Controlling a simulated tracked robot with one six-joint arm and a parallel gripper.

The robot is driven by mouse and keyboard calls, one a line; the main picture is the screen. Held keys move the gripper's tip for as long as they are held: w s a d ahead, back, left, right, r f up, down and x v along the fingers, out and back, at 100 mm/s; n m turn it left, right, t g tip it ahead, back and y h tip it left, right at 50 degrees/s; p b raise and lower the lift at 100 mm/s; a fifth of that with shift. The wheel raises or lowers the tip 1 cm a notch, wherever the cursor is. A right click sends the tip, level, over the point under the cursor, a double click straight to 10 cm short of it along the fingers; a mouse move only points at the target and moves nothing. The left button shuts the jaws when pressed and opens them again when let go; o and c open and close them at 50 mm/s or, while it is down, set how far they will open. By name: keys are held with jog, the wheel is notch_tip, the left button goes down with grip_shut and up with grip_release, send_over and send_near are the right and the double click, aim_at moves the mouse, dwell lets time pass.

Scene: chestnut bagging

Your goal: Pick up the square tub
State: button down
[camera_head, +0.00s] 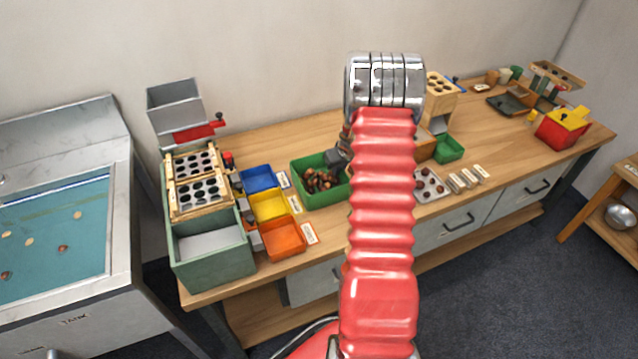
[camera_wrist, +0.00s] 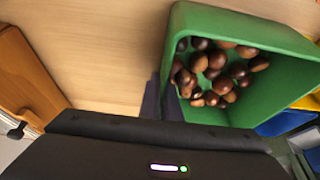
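A green, roughly square tub (camera_head: 322,201) stands on the workbench left of my arm, with several brown chestnuts inside. In the wrist view, the tub (camera_wrist: 284,85) fills the upper right, and its near-left wall is close to my gripper. My gripper (camera_head: 343,150) is low at the tub's right side in the head view, partly hidden by my red arm. In the wrist view, dark finger parts (camera_wrist: 162,98) show at the tub's wall. Whether they touch it or are closed on it is unclear.
Blue (camera_head: 258,178), yellow (camera_head: 268,206) and orange (camera_head: 284,240) bins stand left of the tub. A small green bin (camera_head: 449,150) and a tray of chestnuts (camera_head: 430,186) are to the right. A wooden piece (camera_wrist: 25,75) shows at left in the wrist view.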

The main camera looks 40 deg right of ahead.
jog(key=shift+r, duration=0.1)
dwell(0.7)
notch_tip(320, 180, up, 10)
jog(key=shift+f, duration=0.1)
dwell(0.5)
dwell(0.7)
